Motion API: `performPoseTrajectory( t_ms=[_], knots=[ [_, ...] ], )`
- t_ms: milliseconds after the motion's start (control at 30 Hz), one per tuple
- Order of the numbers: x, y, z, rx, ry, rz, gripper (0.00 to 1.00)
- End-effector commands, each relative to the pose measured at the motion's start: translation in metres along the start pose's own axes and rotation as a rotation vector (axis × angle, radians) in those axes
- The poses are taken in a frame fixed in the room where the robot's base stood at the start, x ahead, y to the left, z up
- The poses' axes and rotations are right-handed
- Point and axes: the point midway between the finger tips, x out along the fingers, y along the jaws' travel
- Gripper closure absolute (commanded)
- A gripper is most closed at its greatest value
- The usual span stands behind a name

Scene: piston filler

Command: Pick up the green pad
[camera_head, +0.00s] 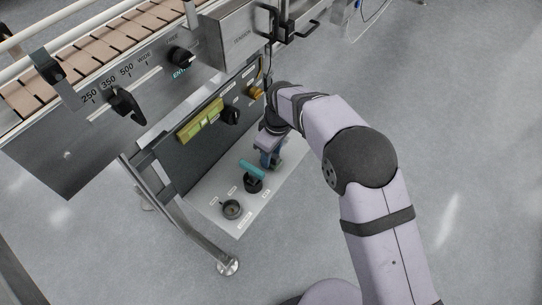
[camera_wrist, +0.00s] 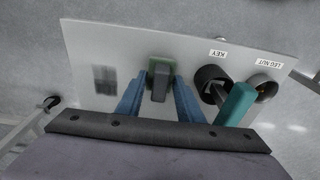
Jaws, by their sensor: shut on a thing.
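In the wrist view the green pad (camera_wrist: 151,68) shows as a green edge around a grey upright block (camera_wrist: 160,82), over the light grey shelf (camera_wrist: 210,50). My gripper (camera_wrist: 160,92) has its two blue fingers on either side of the grey block, closed on it. I cannot tell whether the pad touches the shelf. In the head view my gripper (camera_head: 269,158) is low over the shelf, and the pad is hidden behind the gripper and arm.
A teal-handled key (camera_wrist: 238,103) stands in a black holder (camera_wrist: 212,78), close right of my fingers. Beside it is the leg nut cup (camera_wrist: 264,86). A dark patch (camera_wrist: 105,80) lies left on the shelf. The conveyor's dark panel (camera_head: 190,155) rises behind, with a yellow-green block (camera_head: 200,122).

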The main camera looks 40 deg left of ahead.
Motion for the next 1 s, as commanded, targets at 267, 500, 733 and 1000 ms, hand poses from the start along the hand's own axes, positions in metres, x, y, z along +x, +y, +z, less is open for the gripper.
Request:
performPoseTrajectory(
  t_ms=[267, 500, 733, 1000],
  knots=[
    [-0.050, 0.001, -0.007, 0.000, 0.004, 0.003, 0.92],
    [-0.080, 0.001, -0.011, 0.000, 0.003, 0.002, 0.92],
    [-0.087, 0.001, -0.011, 0.000, 0.002, 0.001, 0.92],
    [-0.087, 0.000, -0.011, 0.039, 0.001, 0.006, 0.92]
  ],
)
